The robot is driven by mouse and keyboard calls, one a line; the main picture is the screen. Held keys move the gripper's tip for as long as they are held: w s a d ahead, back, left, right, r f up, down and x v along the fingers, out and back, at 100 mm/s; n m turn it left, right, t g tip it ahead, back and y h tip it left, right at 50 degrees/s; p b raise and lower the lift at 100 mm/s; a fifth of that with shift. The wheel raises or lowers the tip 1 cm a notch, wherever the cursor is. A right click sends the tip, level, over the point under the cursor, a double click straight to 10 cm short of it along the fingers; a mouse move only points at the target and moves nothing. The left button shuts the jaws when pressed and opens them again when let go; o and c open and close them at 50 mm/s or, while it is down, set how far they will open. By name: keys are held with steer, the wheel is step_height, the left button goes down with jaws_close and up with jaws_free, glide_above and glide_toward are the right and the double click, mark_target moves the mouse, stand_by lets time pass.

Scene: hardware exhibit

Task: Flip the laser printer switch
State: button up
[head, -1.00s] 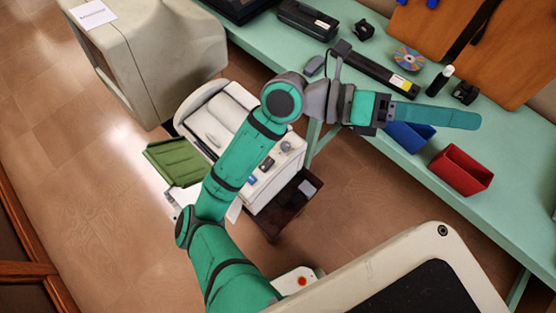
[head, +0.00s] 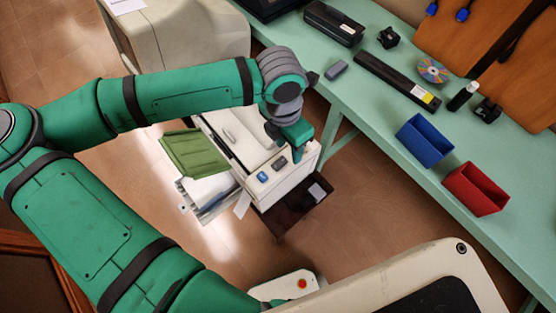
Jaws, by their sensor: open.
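The laser printer, as I take it, is the white machine (head: 262,203) standing low on a dark stand in the middle of the head view. A green tray (head: 194,153) sticks out at its left. Its panel carries a blue switch (head: 262,176) and a dark switch (head: 279,162). My gripper (head: 297,156) is open and points down at the panel's right end, just right of the dark switch. It hides that end of the panel, and I cannot tell whether it touches. Which way the switches are set is too small to tell.
A long green table (head: 385,135) runs along the right, bearing a blue bin (head: 425,141), a red bin (head: 475,190), a disc (head: 433,70) and a black bar (head: 397,80). A large beige machine (head: 185,40) stands behind the printer. Bare floor (head: 345,215) lies to the right.

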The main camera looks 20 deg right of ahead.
mark_target(276, 165)
steer(key=shift+t+y, duration=0.3)
steer(key=shift+y, duration=0.1)
steer(key=a+f, duration=0.1)
steer(key=f, duration=0.2)
steer(key=w+f, duration=0.1)
steer(key=f, duration=0.3)
steer(key=a+f, duration=0.1)
steer(key=f, duration=0.3)
steer(key=shift+w+a, duration=0.3)
steer(key=shift+a, duration=0.05)
jaws_close()
